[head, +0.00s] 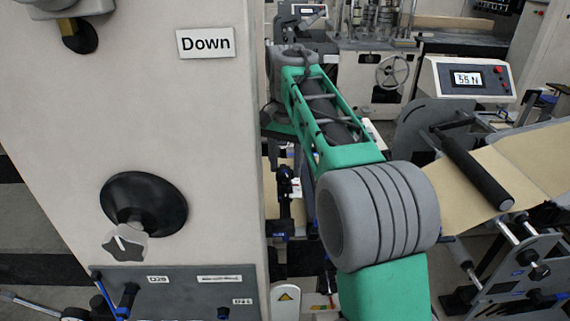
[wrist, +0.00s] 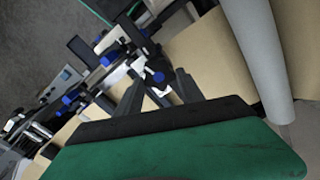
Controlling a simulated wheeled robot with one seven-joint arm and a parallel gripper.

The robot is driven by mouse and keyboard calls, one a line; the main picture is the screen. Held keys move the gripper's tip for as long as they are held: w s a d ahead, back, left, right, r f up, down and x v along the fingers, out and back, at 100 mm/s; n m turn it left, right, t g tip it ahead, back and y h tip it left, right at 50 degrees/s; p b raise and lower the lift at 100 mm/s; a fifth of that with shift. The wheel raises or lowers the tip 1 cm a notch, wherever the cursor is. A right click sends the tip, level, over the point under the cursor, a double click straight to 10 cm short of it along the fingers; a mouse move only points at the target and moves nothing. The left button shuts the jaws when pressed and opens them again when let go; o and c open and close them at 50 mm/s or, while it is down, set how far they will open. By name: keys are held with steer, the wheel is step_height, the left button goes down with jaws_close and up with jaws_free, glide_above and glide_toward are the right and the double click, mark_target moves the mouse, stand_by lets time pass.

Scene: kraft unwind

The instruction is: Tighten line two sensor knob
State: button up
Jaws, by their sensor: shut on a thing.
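My gripper (wrist: 163,84) shows in the wrist view, its two dark fingers standing up beyond the black and green wrist edge. It is shut on a small blue knob (wrist: 158,77) with pale material beside it. This knob sits among black brackets with other blue knobs. I cannot read any line number on it. In the head view my green and grey arm reaches down in the middle, and its gripper end is out of sight. Small black sensor mounts with blue parts (head: 285,182) show left of the arm there.
A large pale panel (head: 150,80) with a "Down" label (head: 206,42) and a black round knob (head: 145,203) fills the left. Kraft web (head: 490,180) and a black roller (head: 470,172) lie right of my arm. A display (head: 468,78) reads 55 N.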

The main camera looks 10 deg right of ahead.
mark_target(286, 170)
steer(key=shift+r+m, duration=0.35)
steer(key=shift+m, duration=0.85)
steer(key=o, duration=1)
steer(key=shift+o, duration=1.3)
steer(key=shift+s, duration=0.1)
steer(key=shift+o, duration=0.7)
steer(key=shift+f, duration=0.25)
steer(key=shift+r, duration=0.1)
step_height(286, 170, up, 8)
steer(key=shift+f, duration=0.15)
